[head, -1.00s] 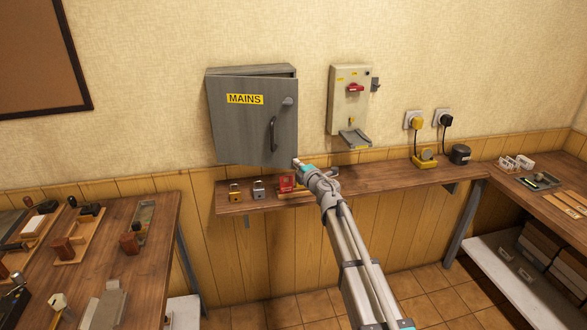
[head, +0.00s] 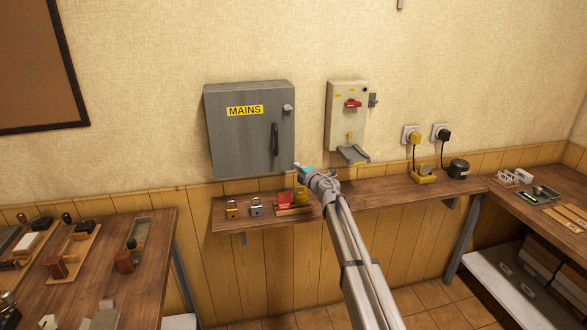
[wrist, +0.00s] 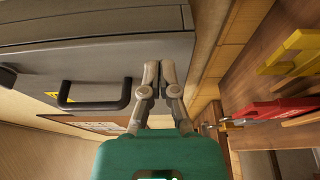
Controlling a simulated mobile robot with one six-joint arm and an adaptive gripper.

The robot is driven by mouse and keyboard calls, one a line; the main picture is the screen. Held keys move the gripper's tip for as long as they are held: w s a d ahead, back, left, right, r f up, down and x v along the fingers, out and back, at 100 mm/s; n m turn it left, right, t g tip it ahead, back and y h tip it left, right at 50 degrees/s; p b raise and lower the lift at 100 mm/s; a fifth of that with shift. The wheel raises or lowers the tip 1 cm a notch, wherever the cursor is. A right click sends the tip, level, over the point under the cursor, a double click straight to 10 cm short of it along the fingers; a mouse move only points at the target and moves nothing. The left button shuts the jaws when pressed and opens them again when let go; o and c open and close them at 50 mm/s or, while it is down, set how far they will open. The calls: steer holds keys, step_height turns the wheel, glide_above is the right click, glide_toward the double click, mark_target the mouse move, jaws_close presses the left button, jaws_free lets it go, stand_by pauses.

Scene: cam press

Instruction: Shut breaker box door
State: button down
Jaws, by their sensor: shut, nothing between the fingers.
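The grey breaker box, its door (head: 240,140) marked MAINS, hangs on the wall in the head view. The door looks flush with the box body, with no gap visible at its top. Its dark handle (head: 275,139) is upright on the right half, with a small latch knob (head: 288,108) above it. My gripper (head: 297,166) is at the door's lower right corner, shut and empty. In the wrist view the shut fingers (wrist: 159,68) are beside the door's edge, close to the handle (wrist: 95,95). I cannot tell whether they touch the door.
A narrow wooden shelf (head: 380,194) runs below the box. It carries padlocks (head: 257,207) and a red item (head: 284,200). A switch box (head: 346,115) with a red handle is on the wall to the right. Benches stand at left and right.

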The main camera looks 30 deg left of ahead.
steer(key=shift+s, duration=0.15)
steer(key=w+d, duration=0.2)
steer(key=d, duration=0.9)
steer(key=shift+d, duration=0.3)
